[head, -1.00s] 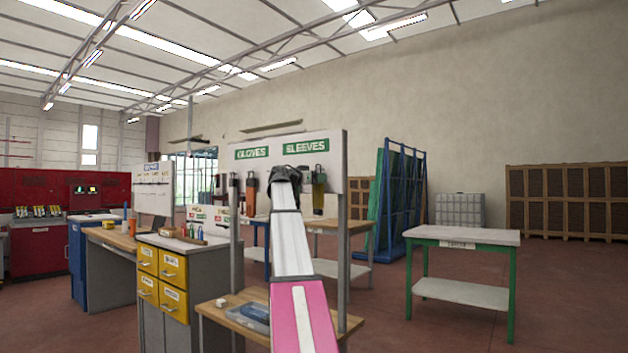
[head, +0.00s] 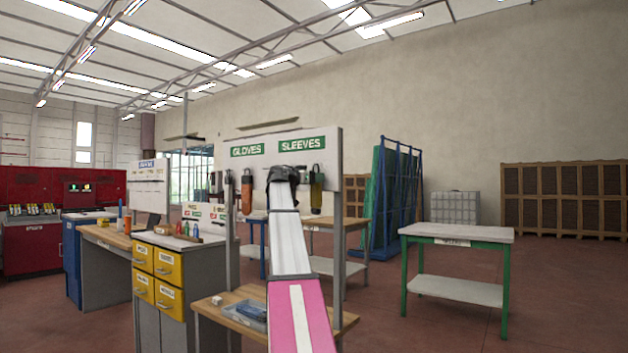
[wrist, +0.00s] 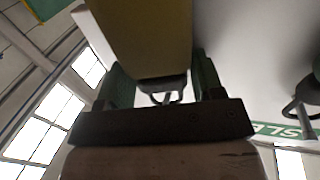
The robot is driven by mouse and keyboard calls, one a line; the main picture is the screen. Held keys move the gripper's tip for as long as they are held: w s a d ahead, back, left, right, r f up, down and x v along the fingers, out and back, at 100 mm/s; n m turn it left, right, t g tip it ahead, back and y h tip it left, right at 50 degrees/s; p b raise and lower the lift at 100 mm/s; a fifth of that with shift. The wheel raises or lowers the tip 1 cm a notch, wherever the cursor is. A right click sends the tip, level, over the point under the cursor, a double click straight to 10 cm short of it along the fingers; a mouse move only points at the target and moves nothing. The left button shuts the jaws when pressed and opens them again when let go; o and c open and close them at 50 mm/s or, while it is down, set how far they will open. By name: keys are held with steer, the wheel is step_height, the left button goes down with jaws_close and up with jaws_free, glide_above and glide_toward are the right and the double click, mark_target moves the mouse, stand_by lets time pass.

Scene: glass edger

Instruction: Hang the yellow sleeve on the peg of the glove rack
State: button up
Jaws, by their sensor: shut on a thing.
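The glove rack is a white board (head: 265,170) with green GLOVES and SLEEVES signs. My gripper (wrist: 157,82) is shut on the yellow sleeve (wrist: 145,35), which fills the top middle of the wrist view, with a small dark loop at its end between the fingers. In the head view the yellow sleeve (head: 317,200) appears to hang upright, under the right part of the SLEEVES sign. My dark wrist hides part of the board. A dark hook (wrist: 298,105) shows at the right of the wrist view. I cannot tell whether the loop touches a peg.
An orange item (head: 247,192) hangs under the GLOVES sign. Below the board is a wooden shelf (head: 215,305) with a blue tray. Yellow drawers (head: 170,265) stand at left. A green-legged table (head: 455,235) and a blue glass rack (head: 400,200) stand at right, with open floor between.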

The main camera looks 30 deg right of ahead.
steer(key=o, duration=1)
steer(key=shift+w, duration=0.1)
steer(key=shift+a, duration=0.1)
steer(key=s+a, duration=0.2)
steer(key=a, duration=0.8)
steer(key=shift+a, duration=0.3)
